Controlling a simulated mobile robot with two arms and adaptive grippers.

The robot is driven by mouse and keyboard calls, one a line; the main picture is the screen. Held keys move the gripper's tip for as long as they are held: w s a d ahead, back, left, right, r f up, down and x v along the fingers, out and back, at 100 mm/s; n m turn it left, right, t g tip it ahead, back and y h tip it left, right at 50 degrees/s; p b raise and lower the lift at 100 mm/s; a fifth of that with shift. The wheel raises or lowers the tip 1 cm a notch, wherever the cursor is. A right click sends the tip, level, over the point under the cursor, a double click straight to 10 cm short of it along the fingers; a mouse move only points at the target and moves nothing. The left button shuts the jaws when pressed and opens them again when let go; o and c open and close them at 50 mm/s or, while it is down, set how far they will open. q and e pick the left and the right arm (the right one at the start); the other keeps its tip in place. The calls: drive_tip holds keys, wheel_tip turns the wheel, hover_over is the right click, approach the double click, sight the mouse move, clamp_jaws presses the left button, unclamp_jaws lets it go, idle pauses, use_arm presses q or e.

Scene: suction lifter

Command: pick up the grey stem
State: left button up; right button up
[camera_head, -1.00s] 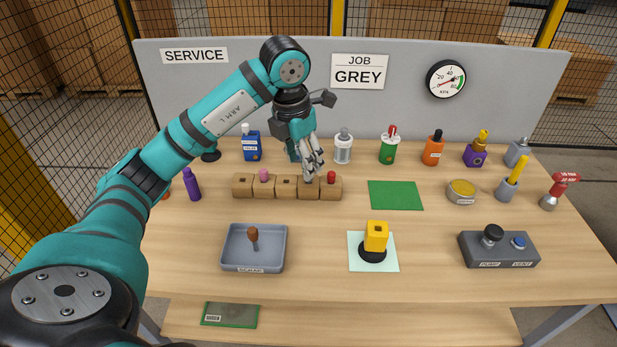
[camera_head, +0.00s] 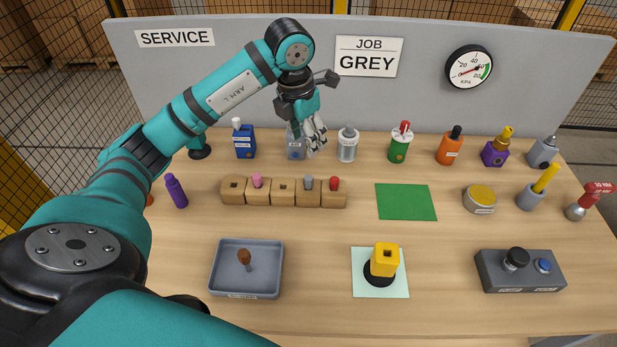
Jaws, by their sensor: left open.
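The grey stem (camera_head: 308,183) stands in a row of wooden blocks (camera_head: 283,199), between an empty-looking block and the one with the red stem (camera_head: 334,183). A pink stem (camera_head: 257,181) stands farther left in the same row. My left gripper (camera_head: 316,148) is open and empty, its fingers pointing down. In the picture it is just above the grey stem, apart from it, and in front of a grey-blue bottle (camera_head: 295,152) that it partly hides. My right gripper is not in view.
Several bottles stand along the back, including a blue one (camera_head: 244,142) and a clear one (camera_head: 347,146). In front are a grey tray (camera_head: 217,272) with a brown-topped piece, a yellow cup on a pale mat (camera_head: 400,288), and a control box (camera_head: 520,278). The green mat (camera_head: 405,202) is bare.

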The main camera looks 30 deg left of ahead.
use_arm(q)
drive_tip(key=p, duration=0.2)
hover_over(308, 178)
drive_tip(key=f, duration=0.5)
drive_tip(key=shift+s+d+f, duration=0.25)
drive_tip(key=shift+s, duration=0.1)
drive_tip(key=f, duration=0.2)
drive_tip(key=shift+w+a+f, duration=0.1)
drive_tip(key=shift+w+f, duration=0.2)
drive_tip(key=shift+w, duration=0.1)
drive_tip(key=shift+f, duration=0.45)
wheel_tip(308, 178, down, 4)
drive_tip(key=p, duration=0.2)
drive_tip(key=shift+a+f+p, duration=0.15)
drive_tip(key=shift+f+p, duration=0.05)
drive_tip(key=shift+p, duration=0.15)
drive_tip(key=shift+f, duration=0.35)
drive_tip(key=shift+c, duration=0.2)
drive_tip(key=c, duration=0.9)
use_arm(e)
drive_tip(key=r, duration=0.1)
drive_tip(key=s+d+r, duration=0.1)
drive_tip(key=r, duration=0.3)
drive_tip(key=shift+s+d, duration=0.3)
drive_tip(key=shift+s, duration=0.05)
